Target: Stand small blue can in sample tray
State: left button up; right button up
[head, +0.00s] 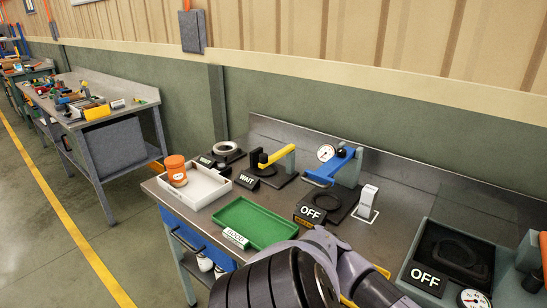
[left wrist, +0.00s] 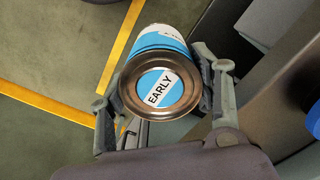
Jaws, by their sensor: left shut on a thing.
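A blue and white can with a metal rim and a lid label "EARLY" (left wrist: 160,90) is in the left wrist view. My left gripper (left wrist: 163,86) is shut on it, one finger on each side. The can is held above the floor, beside grey bench parts. I do not see the can in the head view. A white tray (head: 212,197) with an orange jar (head: 176,170) in it stands at the bench's left end. An empty green tray (head: 260,221) with a white label is in front. I cannot tell which is the sample tray. My right gripper is not in view.
One of my arms covers the bench front at bottom centre. Behind the trays stand a yellow-handled fixture (head: 277,160), a blue press with a gauge (head: 335,166) and "WAIT" and "OFF" signs. Another "OFF" station (head: 448,255) is at right. A cluttered bench (head: 90,110) stands far left.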

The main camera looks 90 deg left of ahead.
aim_at(204, 193)
jog(key=k+j+u, duration=0.85)
jog(key=j, duration=0.2)
jog(key=j+u, duration=0.25)
jog(key=j, duration=0.2)
jog(key=k, duration=0.05)
